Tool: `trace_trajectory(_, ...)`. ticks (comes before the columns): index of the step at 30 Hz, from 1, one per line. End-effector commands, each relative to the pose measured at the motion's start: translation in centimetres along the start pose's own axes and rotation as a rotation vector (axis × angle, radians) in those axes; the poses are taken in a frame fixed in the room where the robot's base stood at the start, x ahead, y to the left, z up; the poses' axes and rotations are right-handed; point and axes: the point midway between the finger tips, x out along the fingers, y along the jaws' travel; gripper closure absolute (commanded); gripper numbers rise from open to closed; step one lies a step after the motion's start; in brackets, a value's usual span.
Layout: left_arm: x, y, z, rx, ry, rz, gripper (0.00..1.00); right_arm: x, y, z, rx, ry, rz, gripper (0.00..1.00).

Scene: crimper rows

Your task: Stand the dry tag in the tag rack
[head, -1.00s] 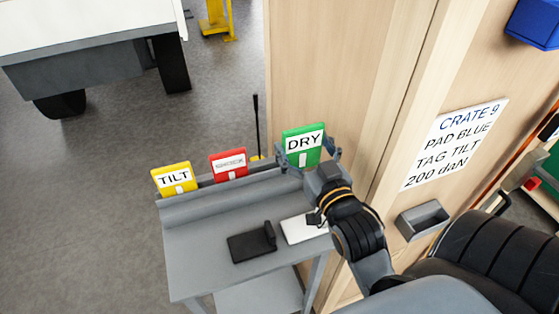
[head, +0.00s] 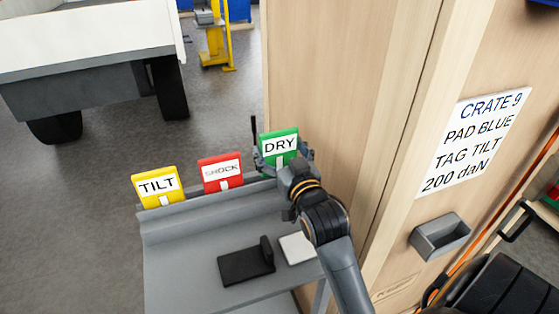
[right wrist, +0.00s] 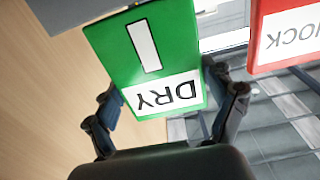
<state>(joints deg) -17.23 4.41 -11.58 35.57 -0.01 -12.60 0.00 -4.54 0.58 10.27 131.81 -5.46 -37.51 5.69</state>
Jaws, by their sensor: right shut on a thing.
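In the right wrist view the dry tag (right wrist: 150,55) shows upside down between the fingers (right wrist: 168,112). My left gripper is not in view.
A black holder (head: 245,264) and a white pad (head: 297,248) lie on the grey stand below the rack. A tall wooden crate (head: 330,80) rises close on the right, with a printed sheet (head: 475,140) and a grey bin (head: 440,236).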

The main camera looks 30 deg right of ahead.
Motion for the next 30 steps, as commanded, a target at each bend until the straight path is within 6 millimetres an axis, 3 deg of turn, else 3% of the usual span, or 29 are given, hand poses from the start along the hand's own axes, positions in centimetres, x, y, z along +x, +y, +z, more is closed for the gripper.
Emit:
trace_trajectory(3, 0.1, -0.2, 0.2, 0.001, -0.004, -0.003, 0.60, -0.1, 0.0, 2.1, 0.000, -0.006, 0.000, 0.48)
trace_trajectory(6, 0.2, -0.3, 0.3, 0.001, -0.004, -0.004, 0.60, -0.1, 0.0, 2.8, 0.001, -0.002, 0.000, 0.48)
trace_trajectory(17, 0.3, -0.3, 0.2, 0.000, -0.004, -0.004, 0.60, -0.1, 0.0, 3.2, 0.001, -0.001, 0.000, 0.48)
trace_trajectory(18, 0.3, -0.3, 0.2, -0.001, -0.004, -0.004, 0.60, -0.1, 0.0, 3.2, 0.001, -0.001, 0.000, 0.13)
trace_trajectory(20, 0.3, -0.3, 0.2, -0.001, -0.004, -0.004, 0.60, -0.1, 0.0, 3.2, 0.000, -0.001, 0.000, 0.00)
trace_trajectory(30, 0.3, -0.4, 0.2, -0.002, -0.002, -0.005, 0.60, -0.1, 0.0, 3.1, 0.000, -0.001, 0.000, 0.00)
